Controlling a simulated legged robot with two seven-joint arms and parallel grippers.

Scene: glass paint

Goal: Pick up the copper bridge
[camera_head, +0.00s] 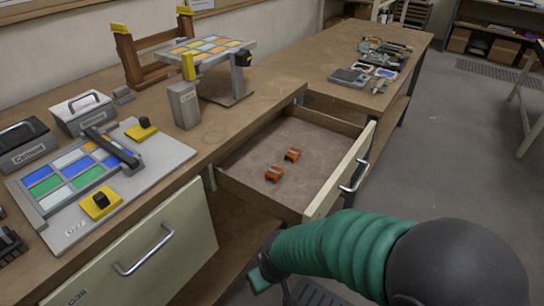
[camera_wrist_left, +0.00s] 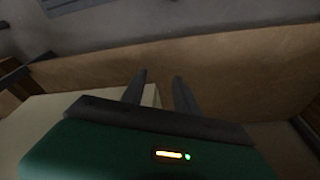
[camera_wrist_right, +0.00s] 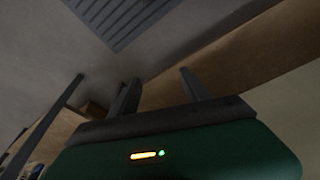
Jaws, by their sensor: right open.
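Two small copper-orange bridge-shaped pieces lie on the floor of the open drawer (camera_head: 245,160). The nearer copper bridge (camera_head: 274,173) is left of and in front of the farther copper bridge (camera_head: 292,154); they are apart. My right gripper (camera_head: 262,279) is low at the bottom of the head view, outside and below the drawer, partly cut off. The right wrist view shows its fingers (camera_wrist_right: 158,88) apart with nothing between them. My left gripper is outside the head view; in the left wrist view its fingers (camera_wrist_left: 159,78) are apart and empty. Neither wrist view shows the copper bridges.
The drawer front with its handle (camera_head: 353,177) stands between my right arm and the pieces. A panel with coloured glass tiles (camera_head: 70,179) lies on the bench at left. A raised tile stand (camera_head: 209,48) and a grey block (camera_head: 184,105) stand behind the drawer.

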